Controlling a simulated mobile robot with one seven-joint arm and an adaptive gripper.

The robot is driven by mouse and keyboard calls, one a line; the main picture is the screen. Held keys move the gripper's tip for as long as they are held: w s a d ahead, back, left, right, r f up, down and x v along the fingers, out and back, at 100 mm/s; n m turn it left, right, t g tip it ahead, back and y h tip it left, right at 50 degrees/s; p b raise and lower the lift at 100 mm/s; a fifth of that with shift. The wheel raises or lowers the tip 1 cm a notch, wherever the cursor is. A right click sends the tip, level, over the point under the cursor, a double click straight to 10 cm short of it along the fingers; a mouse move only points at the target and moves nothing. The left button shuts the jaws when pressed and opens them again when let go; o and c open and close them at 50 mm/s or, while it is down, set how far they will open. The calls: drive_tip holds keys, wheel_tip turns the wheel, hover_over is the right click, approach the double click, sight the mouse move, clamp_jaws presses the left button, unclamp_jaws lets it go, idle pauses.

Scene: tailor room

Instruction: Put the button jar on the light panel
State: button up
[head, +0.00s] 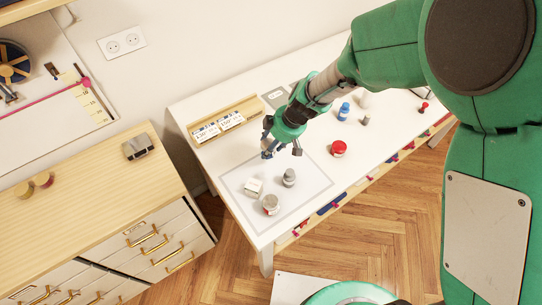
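The light panel (301,207) is a flat pale sheet with a grey border at the near left end of the white table. A small clear jar with a pinkish-brown top (271,205), which looks like the button jar, stands upright on the panel near its front edge. Its contents are too small to make out. My gripper (282,152) is above the far part of the panel, behind the jar and apart from it. Its fingers are spread and nothing shows between them.
A small white box (253,187) and a grey bottle-like item (289,178) also stand on the panel. A red-topped container (339,149) and a blue bottle (344,111) stand farther right. A wooden tray (224,123) lies behind. A wooden drawer cabinet (85,195) is at left.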

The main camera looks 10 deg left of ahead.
sight(271, 154)
drive_tip(key=shift+f, duration=0.55)
drive_tip(key=shift+f, duration=0.1)
drive_tip(key=shift+f+b, duration=0.4)
drive_tip(key=shift+f, duration=1.35)
drive_tip(key=shift+f, duration=0.15)
drive_tip(key=o, duration=1.3)
drive_tip(key=shift+c, duration=0.2)
drive_tip(key=shift+r, duration=0.45)
drive_tip(key=p+v, duration=0.1)
drive_tip(key=v, duration=1)
drive_tip(key=shift+d+p, duration=0.2)
drive_tip(key=shift+p, duration=0.15)
